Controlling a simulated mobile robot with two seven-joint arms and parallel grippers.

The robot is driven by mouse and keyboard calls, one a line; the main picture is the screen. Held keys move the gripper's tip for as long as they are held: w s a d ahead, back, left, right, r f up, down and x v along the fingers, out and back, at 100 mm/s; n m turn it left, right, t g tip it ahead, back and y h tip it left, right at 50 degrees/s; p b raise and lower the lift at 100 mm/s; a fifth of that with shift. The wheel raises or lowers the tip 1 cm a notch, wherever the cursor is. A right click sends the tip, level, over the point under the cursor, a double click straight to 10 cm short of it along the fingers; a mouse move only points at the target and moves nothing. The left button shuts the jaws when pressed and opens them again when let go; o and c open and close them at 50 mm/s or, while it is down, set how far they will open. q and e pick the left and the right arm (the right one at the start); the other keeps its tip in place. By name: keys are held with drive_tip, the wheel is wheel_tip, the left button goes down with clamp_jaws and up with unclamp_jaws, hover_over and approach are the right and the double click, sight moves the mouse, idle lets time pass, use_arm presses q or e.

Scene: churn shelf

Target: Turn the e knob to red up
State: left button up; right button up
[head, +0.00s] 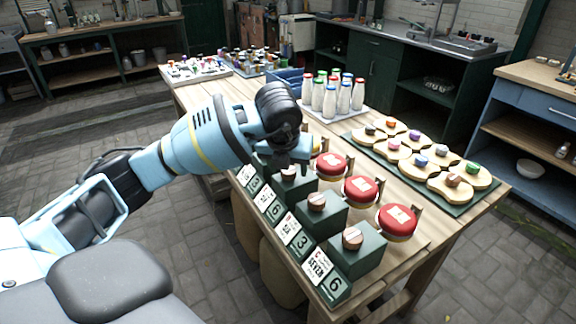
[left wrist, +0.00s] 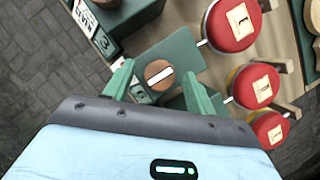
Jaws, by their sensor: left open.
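My left gripper (head: 292,162) hangs over a row of dark green boxes with round copper-brown knobs on top. Its open fingers also show in the left wrist view (left wrist: 158,88), one on each side of a knob (left wrist: 159,75) with a pale bar across it, and do not visibly grip it. In the head view this knob seems to be the one (head: 289,174) just under the fingers. Two more knobs (head: 316,201) (head: 352,238) stand nearer. I cannot read which knob is e. My right gripper is not in view.
Red-lidded jars (head: 361,188) stand beside the boxes, and white cards with numbers (head: 302,244) line their front. Behind are a green tray of wooden pieces with coloured knobs (head: 445,185) and white bottles (head: 330,100). The floor left of the table is clear.

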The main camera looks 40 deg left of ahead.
sight(285, 189)
use_arm(q)
drive_tip(key=v, duration=0.8)
drive_tip(key=shift+f, duration=0.15)
idle(0.5)
